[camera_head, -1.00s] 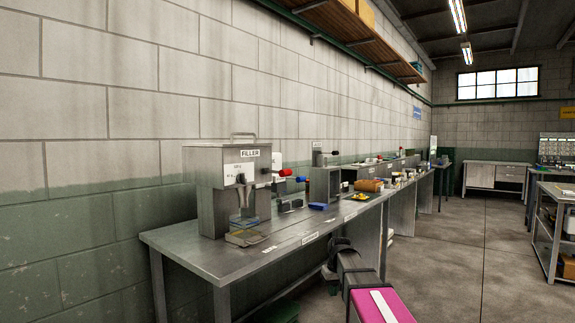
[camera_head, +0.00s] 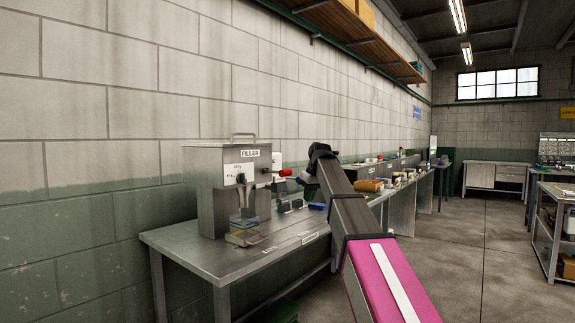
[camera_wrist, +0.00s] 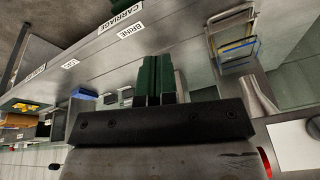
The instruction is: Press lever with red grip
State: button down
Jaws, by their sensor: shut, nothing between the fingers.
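The filler (camera_head: 228,190) is a grey metal box labelled FILLER on the bench. A lever with a red grip (camera_head: 284,173) sticks out from its right side. In the wrist view a red end (camera_wrist: 265,160) shows at the lower right, partly hidden behind my gripper body. My gripper (camera_head: 309,177) is raised over the bench, just right of the red grip in the head view; whether they touch cannot be told. In the wrist view its green-padded fingers (camera_wrist: 157,68) are together and empty, pointing toward the bench and away from the red end.
The metal bench (camera_head: 205,255) runs along the wall. A wire holder with coloured sheets (camera_wrist: 236,48) stands below the filler spout. A blue bin (camera_head: 317,206) and small dark blocks stand to its right. Labels BRINE and CARRIAGE mark the bench edge.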

aim_at(288, 171)
jog(key=s+a+r+n, duration=0.1)
jog(key=a+r, duration=0.1)
jog(key=r, duration=1.1)
jog(key=s+a+r+n+y, duration=0.1)
jog(key=s+a+r+n, duration=0.1)
jog(key=r, duration=1)
jog(key=shift+a+r, duration=0.35)
jog(key=shift+r, duration=0.05)
jog(key=shift+f, duration=0.1)
jog(key=x, duration=1.4)
jog(key=shift+w+d, duration=0.1)
jog(key=shift+d, duration=0.2)
jog(key=shift+t, duration=0.3)
